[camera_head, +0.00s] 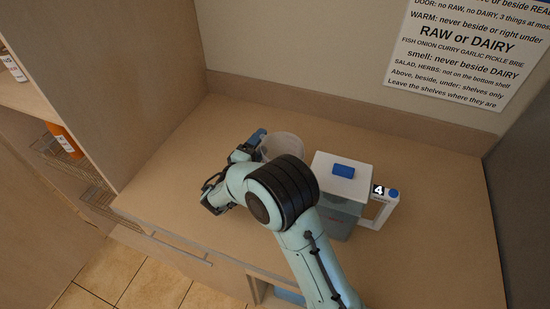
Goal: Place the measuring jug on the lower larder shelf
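A clear round vessel (284,145), which looks like the measuring jug, stands on the wooden counter behind my arm. A blue part (257,137) at its left side may be its handle. My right gripper (222,180) is just left of and in front of the vessel, low over the counter. My wrist hides the vessel's lower part, and I cannot tell whether the fingers touch it or are shut. The larder is at the left edge, with an upper shelf (22,97) and wire racks (97,197) lower down. My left gripper is out of view.
A white-lidded container (342,165) with a blue knob and a white handle marked 4 stands right of my arm. A tall wooden panel (110,80) separates counter and larder. An orange bottle (65,141) stands in the larder. The counter's right side is clear.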

